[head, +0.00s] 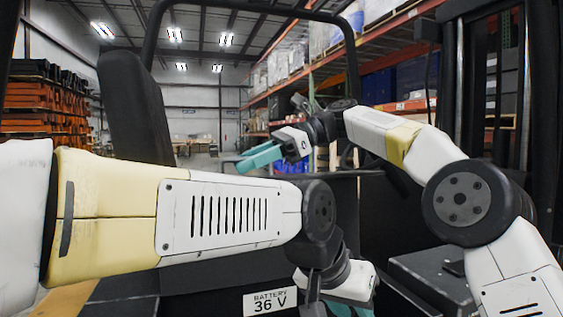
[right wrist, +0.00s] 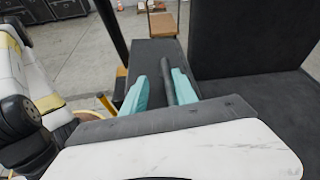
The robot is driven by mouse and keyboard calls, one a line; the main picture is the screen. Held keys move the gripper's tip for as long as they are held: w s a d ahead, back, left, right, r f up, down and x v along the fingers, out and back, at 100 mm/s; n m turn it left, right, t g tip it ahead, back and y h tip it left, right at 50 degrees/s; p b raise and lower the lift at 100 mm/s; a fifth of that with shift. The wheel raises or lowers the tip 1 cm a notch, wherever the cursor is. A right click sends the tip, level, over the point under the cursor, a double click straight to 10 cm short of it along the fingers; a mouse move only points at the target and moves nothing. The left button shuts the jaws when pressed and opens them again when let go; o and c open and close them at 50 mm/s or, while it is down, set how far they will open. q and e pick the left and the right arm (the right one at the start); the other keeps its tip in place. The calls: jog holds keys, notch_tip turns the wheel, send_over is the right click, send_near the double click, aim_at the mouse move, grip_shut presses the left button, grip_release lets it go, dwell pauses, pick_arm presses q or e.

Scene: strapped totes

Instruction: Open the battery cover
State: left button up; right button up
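A white "BATTERY 36 V" label (head: 270,302) sits on a dark panel low in the head view. The battery cover's outline is hard to pick out among the dark surfaces, and my left arm hides much of it. My right gripper (head: 262,158) has teal fingers and is up beyond my left forearm, pointing left. In the right wrist view its fingers (right wrist: 160,88) stand apart, with a dark bar (right wrist: 170,80) between them in the picture; contact is not clear. My left gripper (head: 348,306) is at the bottom edge, right of the label, mostly cut off.
Black mast rails rise at the right. Orange racking (head: 45,105) and loaded shelves (head: 400,60) stand farther off. Open concrete floor (right wrist: 215,25) shows in the right wrist view.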

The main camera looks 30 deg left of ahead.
jog(key=shift+w+d+r, duration=0.1)
jog(key=shift+w+d, duration=0.05)
jog(key=shift+d, duration=0.05)
jog(key=w+d, duration=0.3)
jog(key=w, duration=0.1)
jog(key=w+d, duration=0.3)
jog(key=d, duration=0.1)
jog(key=shift+w+d+r, duration=0.2)
jog(key=shift+w, duration=0.15)
jog(key=shift+w+d+f, duration=0.15)
jog(key=shift+w+d, duration=0.45)
jog(key=shift+d, duration=0.1)
jog(key=shift+d, duration=0.1)
